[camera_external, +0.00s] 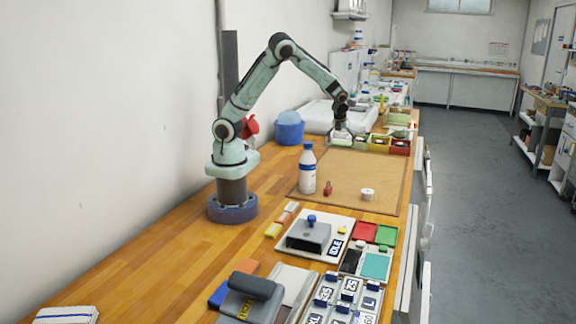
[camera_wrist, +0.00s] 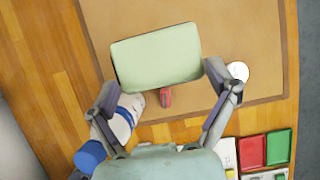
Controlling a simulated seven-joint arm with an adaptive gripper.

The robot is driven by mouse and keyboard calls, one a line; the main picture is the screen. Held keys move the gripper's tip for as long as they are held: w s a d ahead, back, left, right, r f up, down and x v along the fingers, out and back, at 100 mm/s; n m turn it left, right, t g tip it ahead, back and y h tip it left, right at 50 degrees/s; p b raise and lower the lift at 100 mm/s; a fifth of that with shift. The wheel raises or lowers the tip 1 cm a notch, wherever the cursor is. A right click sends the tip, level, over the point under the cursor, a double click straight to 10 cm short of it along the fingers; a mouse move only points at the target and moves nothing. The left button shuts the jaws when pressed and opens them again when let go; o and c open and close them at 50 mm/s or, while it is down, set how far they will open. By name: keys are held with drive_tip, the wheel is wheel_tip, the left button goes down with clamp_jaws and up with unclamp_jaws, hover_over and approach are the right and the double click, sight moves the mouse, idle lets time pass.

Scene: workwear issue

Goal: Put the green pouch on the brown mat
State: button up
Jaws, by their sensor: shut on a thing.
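The pale green pouch (camera_wrist: 157,57) is between the two fingers of my gripper (camera_wrist: 161,84) in the wrist view, and my gripper is shut on it. In the external view my gripper (camera_external: 341,131) is near the far edge of the brown mat, with the pouch small and hard to make out at its tip. The brown mat (camera_external: 350,172) lies flat on the wooden bench. In the wrist view the mat (camera_wrist: 225,35) shows around and below the pouch. I cannot tell the exact gap between pouch and mat.
On the mat's near part are a white bottle (camera_external: 307,172), a small red object (camera_external: 328,188) and a white roll (camera_external: 367,194). Coloured bins (camera_external: 400,147) stand beyond the mat. A stamp on a white board (camera_external: 310,236) and coloured pads lie nearer. The mat's middle is clear.

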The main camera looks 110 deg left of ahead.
sight(342, 144)
drive_tip(key=f, duration=0.3)
drive_tip(key=shift+w+a+f, duration=0.1)
drive_tip(key=shift+w+a, duration=0.15)
drive_tip(key=w+a+f, duration=0.9)
drive_tip(key=shift+a+f, duration=0.2)
drive_tip(key=shift+w+a+f, duration=0.1)
drive_tip(key=shift+a+f, duration=0.05)
drive_tip(key=shift+f, duration=1.55)
drive_tip(key=o, duration=0.9)
